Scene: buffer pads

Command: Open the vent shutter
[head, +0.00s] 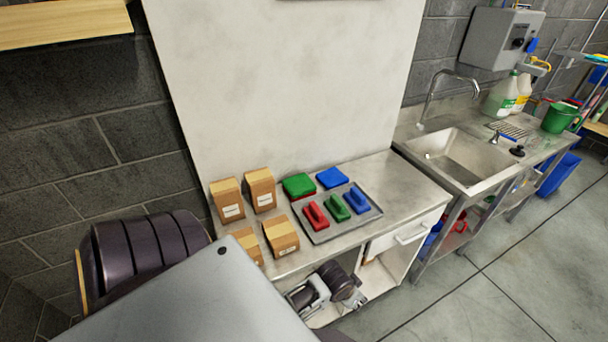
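I cannot pick out a vent shutter in the head view. My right gripper is not in view.
The steel counter (405,185) holds several cardboard boxes (261,189) and a grey tray (322,236) with red, green and blue handled pads. A sink (459,157) with bottles and a green bucket (558,118) is at right. The floor at lower right is clear.

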